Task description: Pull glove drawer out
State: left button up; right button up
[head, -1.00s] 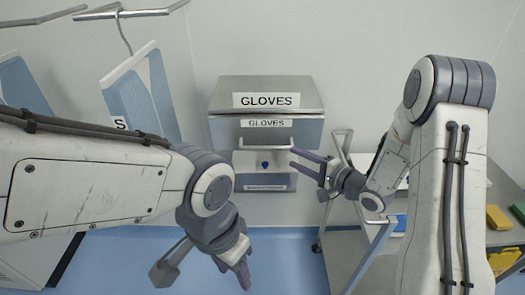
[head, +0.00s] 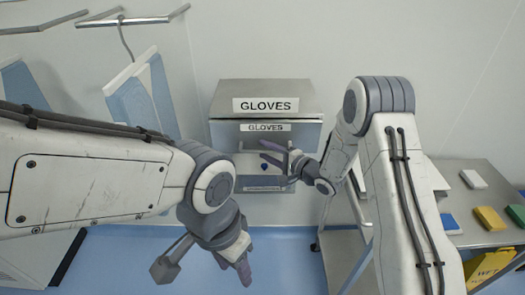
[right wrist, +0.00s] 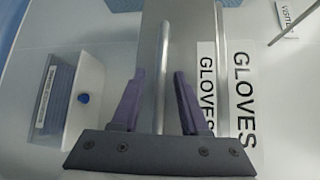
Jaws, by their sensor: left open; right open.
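The glove drawer (head: 225,137) is the grey metal front below the cabinet lid in the head view, with a small GLOVES label (head: 265,127). It looks closed. Its bar handle (right wrist: 163,65) runs between the two purple fingers of my right gripper (right wrist: 157,92) in the right wrist view. That gripper is open and does not grip the bar. In the head view my right gripper (head: 270,153) is in front of the drawer's lower edge and hides much of the handle. My left gripper (head: 241,264) is open, low over the blue floor, away from the drawer.
The metal cabinet lid (head: 266,88) carries a larger GLOVES sign.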

grip_shut()
jog(key=shift+d, duration=0.1)
dwell(1.1)
